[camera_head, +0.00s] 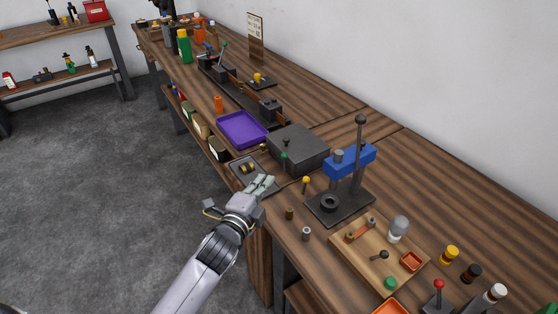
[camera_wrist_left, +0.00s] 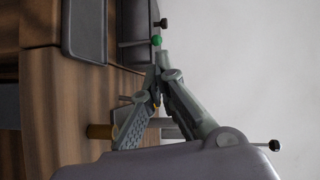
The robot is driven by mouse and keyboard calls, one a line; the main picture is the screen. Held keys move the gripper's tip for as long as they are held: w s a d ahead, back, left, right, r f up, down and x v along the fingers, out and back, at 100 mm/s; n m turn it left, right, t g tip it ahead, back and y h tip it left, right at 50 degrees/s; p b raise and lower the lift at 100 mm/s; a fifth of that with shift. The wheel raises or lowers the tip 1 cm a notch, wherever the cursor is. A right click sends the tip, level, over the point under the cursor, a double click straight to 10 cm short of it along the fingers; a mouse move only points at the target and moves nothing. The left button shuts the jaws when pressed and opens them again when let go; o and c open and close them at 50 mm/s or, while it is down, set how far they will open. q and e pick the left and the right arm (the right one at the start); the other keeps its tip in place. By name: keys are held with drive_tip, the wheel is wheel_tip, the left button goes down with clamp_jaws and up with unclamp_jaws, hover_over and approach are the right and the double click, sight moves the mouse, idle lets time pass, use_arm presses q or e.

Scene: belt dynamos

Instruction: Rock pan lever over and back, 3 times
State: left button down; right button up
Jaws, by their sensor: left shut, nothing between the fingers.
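A short lever with a green knob (camera_head: 284,156) stands at the front of a dark grey box (camera_head: 305,145) on the bench; it looks like the pan lever, though no label shows. The green knob also shows in the left wrist view (camera_wrist_left: 157,40), just beyond my fingertips. My left gripper (camera_head: 264,184) is shut and empty, in front of the box near the tray's right side. Its fingers meet at the tips in the left wrist view (camera_wrist_left: 158,73), apart from the knob. The lever's lower end is hard to make out. My right gripper is not in view.
A dark tray (camera_head: 238,170) with brass pieces lies beside my left gripper, and a purple tray (camera_head: 242,130) lies behind it. A yellow-knobbed pin (camera_head: 306,180), small cylinders (camera_head: 290,213) and a blue-headed press (camera_head: 348,162) stand to the right. The wall is behind the bench.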

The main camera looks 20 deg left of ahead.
sight(283, 156)
use_arm(q)
drive_tip(key=w, duration=0.3)
drive_tip(key=w+p, duration=0.1)
drive_tip(key=w, duration=0.3)
drive_tip(key=w+f, duration=0.1)
drive_tip(key=w, duration=0.2)
drive_tip(key=shift+w+d+p, duration=0.25)
drive_tip(key=shift+d+p, duration=0.05)
drive_tip(key=a+n+g+p, duration=0.1)
drive_tip(key=p, duration=0.2)
drive_tip(key=w+a+n+g+p, duration=0.1)
drive_tip(key=p, duration=0.3)
drive_tip(key=shift+w+a+r+n+h, duration=0.15)
drive_tip(key=shift+w+r+n+h, duration=0.15)
drive_tip(key=shift+r+h, duration=0.1)
drive_tip(key=shift+w+a+f, duration=0.25)
drive_tip(key=shift+f, duration=0.25)
drive_tip(key=shift+r, duration=0.1)
